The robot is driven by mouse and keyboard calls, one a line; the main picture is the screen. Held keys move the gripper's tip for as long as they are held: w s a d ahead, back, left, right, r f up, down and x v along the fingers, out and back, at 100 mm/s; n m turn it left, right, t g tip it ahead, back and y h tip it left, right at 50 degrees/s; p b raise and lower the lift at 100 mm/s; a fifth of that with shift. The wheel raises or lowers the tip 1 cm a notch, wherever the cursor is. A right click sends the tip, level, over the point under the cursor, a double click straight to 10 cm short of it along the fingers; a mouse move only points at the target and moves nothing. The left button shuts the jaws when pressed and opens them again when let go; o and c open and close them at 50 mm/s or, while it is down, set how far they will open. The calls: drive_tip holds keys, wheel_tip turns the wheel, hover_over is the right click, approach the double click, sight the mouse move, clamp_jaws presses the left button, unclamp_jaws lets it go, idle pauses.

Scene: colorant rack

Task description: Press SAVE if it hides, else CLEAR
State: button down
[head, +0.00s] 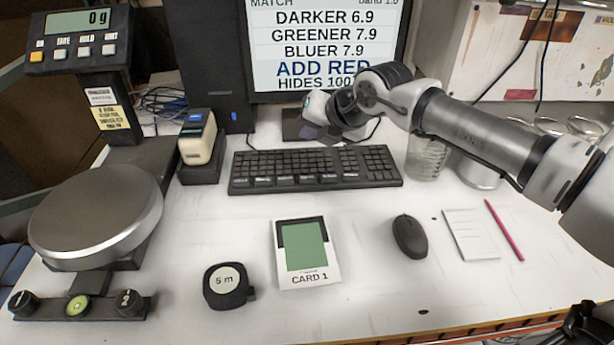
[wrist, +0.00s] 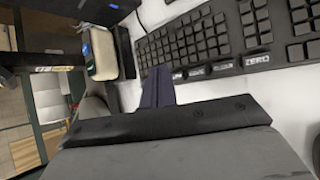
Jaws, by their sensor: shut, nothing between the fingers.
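The screen (head: 322,45) reads DARKER 6.9, GREENER 7.9, BLUER 7.9, ADD RED and "HIDES 100"; my arm cuts off the end of that last line. The black keyboard (head: 315,168) lies below the screen, with a row of labelled keys along its front edge. It also shows in the wrist view (wrist: 215,65), where one label reads ZERO (wrist: 257,60); the other labels are too small to read surely. My gripper (wrist: 158,86) is shut and empty, near the keyboard's labelled edge in the wrist view. Contact with a key cannot be told.
A round scale (head: 97,215) stands left, its display (head: 78,40) reading 0 g. A small handheld device (head: 197,140) sits left of the keyboard. CARD 1 (head: 307,252), a tape measure (head: 228,287), a mouse (head: 409,236), a notepad (head: 470,234) and a pink pencil (head: 504,230) lie in front.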

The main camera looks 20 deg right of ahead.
sight(311, 180)
wheel_tip(311, 180, down, 8)
drive_tip(key=b, duration=0.5)
drive_tip(key=shift+f+b, duration=0.4)
drive_tip(key=shift+b, duration=0.05)
idle(1.6)
drive_tip(key=shift+f+b, duration=0.45)
drive_tip(key=shift+b, duration=0.3)
drive_tip(key=shift+f+b, duration=0.3)
drive_tip(key=shift+b, duration=0.25)
idle(0.4)
drive_tip(key=shift+r, duration=0.8)
